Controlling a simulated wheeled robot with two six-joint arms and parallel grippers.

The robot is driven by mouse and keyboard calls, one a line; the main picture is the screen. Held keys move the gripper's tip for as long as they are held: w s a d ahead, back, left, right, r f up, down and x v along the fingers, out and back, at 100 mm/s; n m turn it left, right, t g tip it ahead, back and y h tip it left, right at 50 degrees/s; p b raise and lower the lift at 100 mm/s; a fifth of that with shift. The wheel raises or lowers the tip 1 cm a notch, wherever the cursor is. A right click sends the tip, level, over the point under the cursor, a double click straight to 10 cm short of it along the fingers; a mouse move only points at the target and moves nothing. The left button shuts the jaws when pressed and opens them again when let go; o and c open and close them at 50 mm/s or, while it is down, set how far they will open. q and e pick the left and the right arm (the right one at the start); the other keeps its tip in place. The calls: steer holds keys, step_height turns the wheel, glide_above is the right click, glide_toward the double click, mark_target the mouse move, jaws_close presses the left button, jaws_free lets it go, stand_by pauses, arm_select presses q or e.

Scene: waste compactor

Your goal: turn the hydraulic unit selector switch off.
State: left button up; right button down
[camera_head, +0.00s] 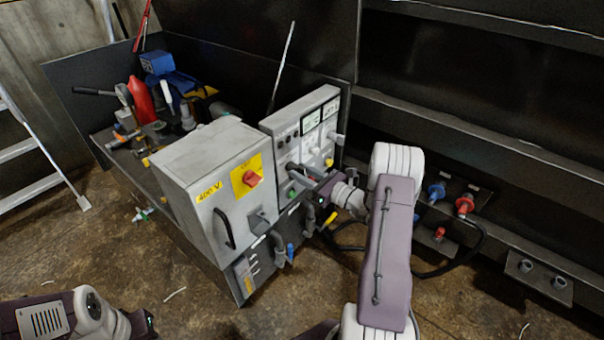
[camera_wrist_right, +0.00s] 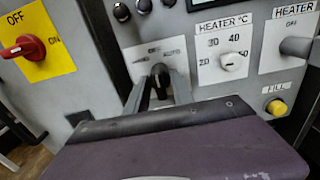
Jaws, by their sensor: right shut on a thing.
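The grey control panel (camera_head: 290,119) of the hydraulic unit stands beside the grey cabinet. The knob looks roughly upright. My right gripper (camera_wrist_right: 160,88) is shut on the switch, one finger on each side. In the head view, the right gripper (camera_head: 312,177) reaches the panel's lower part, and the switch is hidden there. My left arm shows at the bottom left, its gripper out of view.
Left of the switch is a red rotary switch (camera_wrist_right: 29,47) on a yellow plate. To the right are a white heater dial (camera_wrist_right: 232,62), a grey heater switch (camera_wrist_right: 296,47) and a yellow fill button (camera_wrist_right: 277,108). A grey cabinet (camera_head: 205,165) with a handle stands alongside.

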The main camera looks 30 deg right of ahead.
steer(key=c, duration=1.5)
jaws_free()
steer(key=shift+o, duration=0.2)
steer(key=p+v, duration=0.2)
steer(key=v, duration=0.7)
